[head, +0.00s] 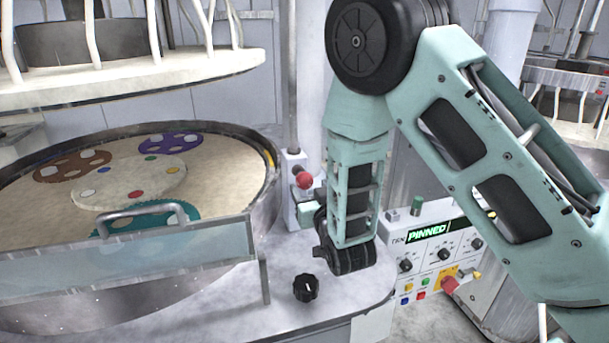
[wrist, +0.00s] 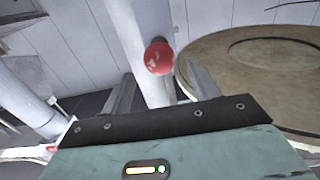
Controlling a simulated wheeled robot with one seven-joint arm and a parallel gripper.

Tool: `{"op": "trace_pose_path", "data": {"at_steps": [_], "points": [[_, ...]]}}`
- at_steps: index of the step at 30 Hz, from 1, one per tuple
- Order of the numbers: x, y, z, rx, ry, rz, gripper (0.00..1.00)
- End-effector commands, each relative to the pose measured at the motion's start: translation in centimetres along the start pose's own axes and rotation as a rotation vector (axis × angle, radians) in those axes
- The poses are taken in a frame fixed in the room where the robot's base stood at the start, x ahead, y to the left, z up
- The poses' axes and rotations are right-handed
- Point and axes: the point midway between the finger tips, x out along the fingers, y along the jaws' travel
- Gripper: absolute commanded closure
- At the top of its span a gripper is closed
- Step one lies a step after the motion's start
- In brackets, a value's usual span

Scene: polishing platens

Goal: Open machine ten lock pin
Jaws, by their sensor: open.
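The lock pin's red ball knob (head: 303,180) sits on the pale upright post beside the polishing tub. In the wrist view the red knob (wrist: 159,57) lies between the tips of my gripper's two fingers or just beyond them; contact cannot be told. My gripper (wrist: 159,69) is open, with one finger on each side of the knob. In the head view the teal hand is just below the knob, and its fingers are mostly hidden. The control box (head: 440,245) beside it, with a label that looks like TEN, has a green display (head: 428,231) reading PINNED.
The round tub (head: 273,180) with coloured carriers stands left, behind a clear guard with a metal handle (head: 150,212). A black dial (head: 306,288) sits on the worktop below my wrist. A red emergency knob (head: 450,285) is on the control box. An upper platen (head: 150,80) hangs over the tub.

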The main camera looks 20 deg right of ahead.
Motion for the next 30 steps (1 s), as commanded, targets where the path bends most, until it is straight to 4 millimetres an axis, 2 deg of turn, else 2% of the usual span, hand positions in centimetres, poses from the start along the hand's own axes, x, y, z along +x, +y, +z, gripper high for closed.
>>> {"op": "trace_pose_path", "data": {"at_steps": [3,9,21,23,28,30], "points": [[2.2,0.0,-0.3,0.000,0.000,0.002,0.39],[4.7,0.0,-0.2,0.000,0.000,0.001,0.39],[5.4,0.0,0.1,0.000,0.000,0.000,0.39],[5.4,0.0,0.1,0.000,0.000,0.000,0.53],[5.4,0.0,0.1,0.000,0.000,0.000,1.00],[5.3,0.0,0.1,0.000,0.000,0.001,1.00]]}}
